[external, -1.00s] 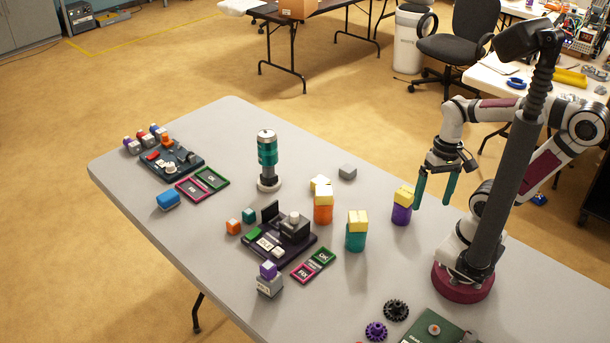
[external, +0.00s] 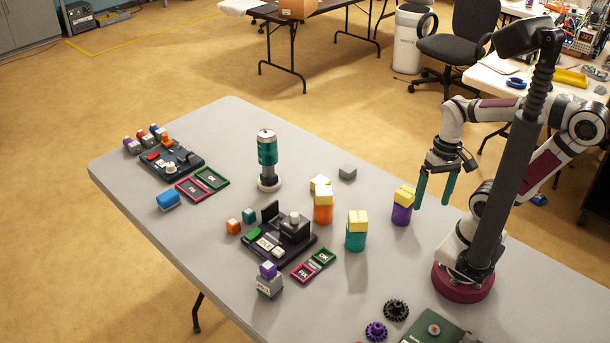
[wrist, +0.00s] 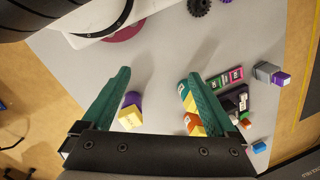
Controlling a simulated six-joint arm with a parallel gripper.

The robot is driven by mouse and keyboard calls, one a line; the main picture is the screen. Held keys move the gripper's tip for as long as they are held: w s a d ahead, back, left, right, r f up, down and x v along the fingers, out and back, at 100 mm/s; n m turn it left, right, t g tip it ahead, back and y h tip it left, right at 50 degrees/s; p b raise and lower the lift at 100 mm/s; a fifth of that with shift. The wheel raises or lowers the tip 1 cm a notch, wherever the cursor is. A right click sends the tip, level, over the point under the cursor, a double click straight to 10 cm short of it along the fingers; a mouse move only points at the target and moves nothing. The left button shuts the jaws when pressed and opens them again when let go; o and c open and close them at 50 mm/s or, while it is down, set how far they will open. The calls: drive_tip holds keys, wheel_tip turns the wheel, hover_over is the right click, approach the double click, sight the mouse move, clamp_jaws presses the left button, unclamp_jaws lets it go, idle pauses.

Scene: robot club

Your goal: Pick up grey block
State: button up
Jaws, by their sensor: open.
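The grey block (external: 347,172) lies flat on the table near its far edge, to the right of the teal and grey cylinder tower (external: 267,155). I cannot make it out in the wrist view. My gripper (external: 432,203) hangs above the right part of the table with its teal fingers pointing down, well to the right of the grey block. In the wrist view my gripper (wrist: 158,75) has its fingers wide apart with only bare table between the tips.
Yellow-topped cylinders stand between my gripper and the table's middle: purple (external: 401,214), teal (external: 356,238) and orange (external: 323,211). A dark fixture (external: 279,241) stands near the centre. Black (external: 396,310) and purple gears (external: 376,331) lie in front. Table around the grey block is mostly clear.

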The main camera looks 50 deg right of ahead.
drive_tip(key=w+a+m+y, duration=0.5)
drive_tip(key=w+a+y, duration=0.1)
drive_tip(key=a+y, duration=0.15)
drive_tip(key=w+d+m+t+y, duration=0.25)
drive_tip(key=w+m+t, duration=0.65)
drive_tip(key=w, duration=0.8)
drive_tip(key=m+t+h, duration=0.5)
drive_tip(key=m+h, duration=0.6)
drive_tip(key=m, duration=0.5)
approach(346, 167)
drive_tip(key=shift+s+a+r, duration=0.25)
drive_tip(key=shift+a+r, duration=0.15)
drive_tip(key=shift+r, duration=0.15)
drive_tip(key=shift+w+d+f+h, duration=0.35)
drive_tip(key=shift+d+f+h, duration=0.05)
drive_tip(key=shift+f, duration=0.2)
drive_tip(key=x, duration=1.1)
drive_tip(key=shift+a, duration=0.2)
clamp_jaws()
